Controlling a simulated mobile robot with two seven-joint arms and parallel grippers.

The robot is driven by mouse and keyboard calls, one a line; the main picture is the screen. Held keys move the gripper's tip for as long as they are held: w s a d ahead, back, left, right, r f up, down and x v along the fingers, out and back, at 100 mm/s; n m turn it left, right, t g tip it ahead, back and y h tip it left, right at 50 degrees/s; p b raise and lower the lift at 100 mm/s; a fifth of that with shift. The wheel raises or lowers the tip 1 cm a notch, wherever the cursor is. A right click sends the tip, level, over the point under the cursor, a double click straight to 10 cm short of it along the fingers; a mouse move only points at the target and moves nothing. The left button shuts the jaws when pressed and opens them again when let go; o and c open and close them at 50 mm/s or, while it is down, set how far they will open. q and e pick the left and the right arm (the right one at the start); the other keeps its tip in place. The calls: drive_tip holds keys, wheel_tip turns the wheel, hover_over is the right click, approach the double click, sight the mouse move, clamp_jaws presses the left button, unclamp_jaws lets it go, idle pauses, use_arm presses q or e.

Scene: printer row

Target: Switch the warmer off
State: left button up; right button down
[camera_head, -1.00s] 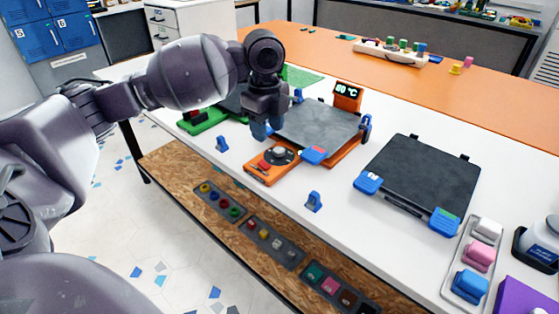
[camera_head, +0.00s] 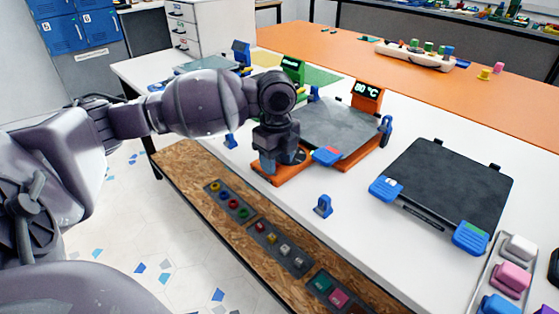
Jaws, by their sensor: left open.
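The orange warmer has a grey plate (camera_head: 338,125) and an upright display (camera_head: 367,97) that is lit and appears to read 80 °C. Its orange control box (camera_head: 288,178) sits at the plate's near left. My left gripper (camera_head: 278,160) is open, fingers pointing down, right over the control box. It hides the red switch and most of the dial, so the switch position does not show. I cannot tell whether the fingers touch the box. My right gripper is not in view.
A green unit (camera_head: 292,70) stands behind my left gripper. A dark plate (camera_head: 447,185) with blue clips lies to the right. A small blue piece (camera_head: 323,206) stands near the front edge of the white table (camera_head: 360,240). A tray of coloured blocks (camera_head: 508,275) is at lower right.

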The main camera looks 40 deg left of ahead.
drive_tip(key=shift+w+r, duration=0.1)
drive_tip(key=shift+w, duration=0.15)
use_arm(q)
clamp_jaws()
drive_tip(key=shift+a+r+h+p, duration=0.1)
drive_tip(key=shift+r+h+p, duration=0.45)
drive_tip(key=shift+p, duration=0.4)
drive_tip(key=shift+a+h+p, duration=0.2)
drive_tip(key=shift+h+p, duration=0.55)
drive_tip(key=shift+p, duration=0.05)
drive_tip(key=shift+a+f+h+p, duration=0.1)
drive_tip(key=shift+f+h+p, duration=0.2)
drive_tip(key=shift+h, duration=0.3)
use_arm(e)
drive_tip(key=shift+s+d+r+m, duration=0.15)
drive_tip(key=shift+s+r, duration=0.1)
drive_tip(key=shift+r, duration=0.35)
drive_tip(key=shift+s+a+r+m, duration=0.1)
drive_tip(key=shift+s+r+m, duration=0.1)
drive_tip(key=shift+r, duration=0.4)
use_arm(q)
drive_tip(key=shift+f, duration=0.1)
unclamp_jaws()
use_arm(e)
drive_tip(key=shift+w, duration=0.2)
